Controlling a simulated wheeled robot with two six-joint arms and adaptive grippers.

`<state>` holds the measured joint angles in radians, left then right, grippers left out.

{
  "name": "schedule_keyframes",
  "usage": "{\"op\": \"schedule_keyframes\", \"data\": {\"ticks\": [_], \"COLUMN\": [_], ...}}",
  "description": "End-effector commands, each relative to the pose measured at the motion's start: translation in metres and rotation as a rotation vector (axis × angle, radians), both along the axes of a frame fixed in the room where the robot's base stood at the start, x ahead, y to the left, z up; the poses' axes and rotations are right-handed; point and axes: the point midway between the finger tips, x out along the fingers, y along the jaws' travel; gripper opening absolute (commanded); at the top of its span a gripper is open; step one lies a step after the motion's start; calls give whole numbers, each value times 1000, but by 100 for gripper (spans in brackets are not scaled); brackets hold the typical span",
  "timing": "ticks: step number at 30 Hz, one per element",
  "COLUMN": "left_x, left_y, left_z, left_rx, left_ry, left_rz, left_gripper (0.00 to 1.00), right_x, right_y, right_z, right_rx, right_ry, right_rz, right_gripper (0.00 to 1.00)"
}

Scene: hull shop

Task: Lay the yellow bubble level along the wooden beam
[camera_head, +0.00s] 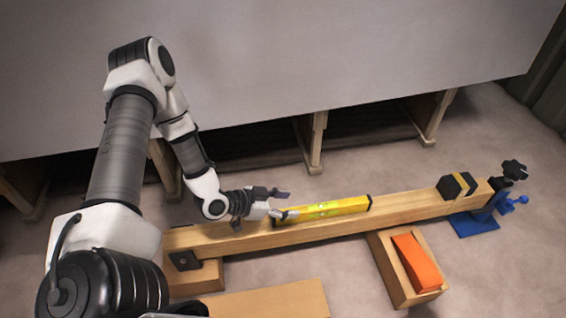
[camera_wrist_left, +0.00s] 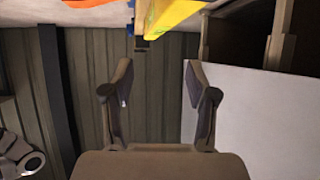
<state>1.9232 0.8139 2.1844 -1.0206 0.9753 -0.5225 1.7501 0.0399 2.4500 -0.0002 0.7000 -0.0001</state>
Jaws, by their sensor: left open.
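The yellow bubble level (camera_head: 325,209) lies lengthwise on top of the long wooden beam (camera_head: 410,207), roughly in line with it. In the left wrist view the level (camera_wrist_left: 172,15) shows at the top edge, past the fingers. My left gripper (camera_head: 281,203) is at the left end of the level. In the left wrist view its two fingers (camera_wrist_left: 160,105) are apart, with nothing between them. In the head view the fingertips look close to the level's end; I cannot tell whether they touch it. My right gripper is not in view.
A black block with a tan strap (camera_head: 457,186) sits on the beam's right part, near a blue clamp (camera_head: 478,219). An orange wedge (camera_head: 416,262) lies on a wooden block (camera_head: 388,268) before the beam. A wooden board (camera_head: 265,302) lies at front. A large grey panel (camera_head: 300,60) stands behind.

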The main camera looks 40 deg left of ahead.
Motion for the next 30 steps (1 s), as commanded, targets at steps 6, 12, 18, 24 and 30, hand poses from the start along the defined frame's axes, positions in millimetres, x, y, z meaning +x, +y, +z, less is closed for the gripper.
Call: {"op": "schedule_keyframes", "data": {"ticks": [6,12,18,24,30], "left_x": [-18,-78,-177,-205,-204], "left_y": [-4,-53,-66,-61,-61], "left_z": [-2,-57,-87,-87,-87], "left_rx": [-6,22,199,265,264], "left_ry": [76,562,980,1059,1056], "left_rz": [6,142,433,550,547], "left_gripper": [58,58,58,58,58], "right_x": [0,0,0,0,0], "right_y": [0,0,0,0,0], "right_z": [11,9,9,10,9], "right_rx": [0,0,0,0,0], "right_ry": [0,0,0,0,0], "right_rz": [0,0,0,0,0], "right_gripper": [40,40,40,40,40]}}
